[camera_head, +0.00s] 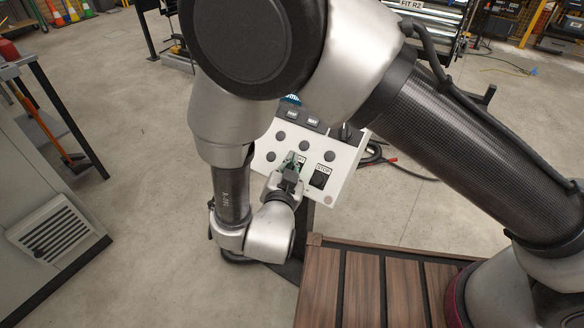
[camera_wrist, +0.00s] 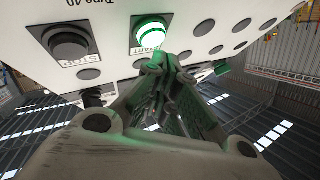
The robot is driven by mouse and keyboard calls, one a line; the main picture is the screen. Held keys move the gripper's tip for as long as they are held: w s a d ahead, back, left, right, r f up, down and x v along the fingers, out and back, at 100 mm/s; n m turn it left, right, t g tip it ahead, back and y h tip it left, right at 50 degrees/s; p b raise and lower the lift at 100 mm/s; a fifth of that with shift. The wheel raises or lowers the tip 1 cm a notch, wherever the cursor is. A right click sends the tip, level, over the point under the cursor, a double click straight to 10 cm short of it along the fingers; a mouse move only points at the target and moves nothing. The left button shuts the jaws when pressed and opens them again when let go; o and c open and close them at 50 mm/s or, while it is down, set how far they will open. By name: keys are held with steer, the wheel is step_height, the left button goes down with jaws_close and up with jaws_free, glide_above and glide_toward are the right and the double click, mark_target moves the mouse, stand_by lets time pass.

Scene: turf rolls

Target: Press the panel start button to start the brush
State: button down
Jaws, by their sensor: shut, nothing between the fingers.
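The white control panel (camera_head: 345,160) stands tilted in the middle of the head view, partly hidden behind my arm. In the wrist view the panel (camera_wrist: 112,32) fills the top, upside down. Its START button (camera_wrist: 152,29) glows green in a dark square frame. The black STOP button (camera_wrist: 69,42) is left of it, and the STOP button also shows in the head view (camera_head: 319,179). My gripper (camera_wrist: 165,64) is shut and empty, its fingertips just by the START button. I cannot tell whether they touch it. In the head view my gripper (camera_head: 292,168) covers most of that button.
A slatted wooden deck (camera_head: 372,290) lies at the bottom right of the head view. A grey cabinet (camera_head: 50,230) and a dark-legged table (camera_head: 70,120) stand at the left. A dark cable lies behind the panel. The concrete floor (camera_head: 140,110) left of my arm is clear.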

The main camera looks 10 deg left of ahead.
steer(key=shift+w+d+f, duration=0.1)
steer(key=shift+w+f, duration=0.15)
steer(key=shift+f, duration=0.05)
steer(key=shift+w+d+f, duration=0.1)
steer(key=shift+w+f, duration=0.15)
steer(key=shift+f, duration=0.1)
stand_by(0.8)
stand_by(0.4)
steer(key=shift+s+a+r, duration=0.2)
steer(key=shift+s+r, duration=0.3)
steer(key=shift+r, duration=0.15)
steer(key=s+r, duration=0.1)
steer(key=r, duration=0.1)
steer(key=s+a+r, duration=0.1)
steer(key=s, duration=0.1)
steer(key=shift+a+r, duration=0.1)
steer(key=shift+r, duration=0.3)
stand_by(0.5)
